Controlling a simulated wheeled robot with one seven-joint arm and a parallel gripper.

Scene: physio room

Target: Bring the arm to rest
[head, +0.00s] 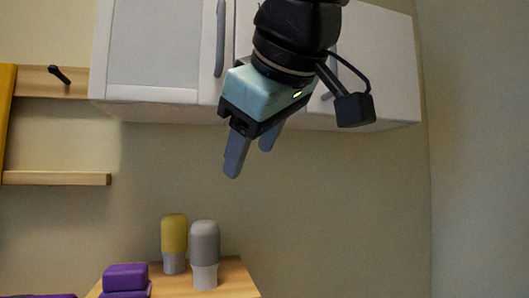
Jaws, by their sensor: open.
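My gripper (251,160) hangs in the upper middle of the head view, its two grey fingers pointing down and slightly left. The fingers are apart and nothing is between them. It is in the air in front of the white wall cabinet (153,50), above the level of the wooden surface below. My wrist and arm hide part of the cabinet doors. The rest of my arm is out of view.
A wooden table (236,279) at the bottom holds a yellow-topped bottle (174,236), a grey-topped bottle (205,245) and stacked purple blocks (125,277). A wooden rail (56,178) is on the left wall. The wall area right of the table is clear.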

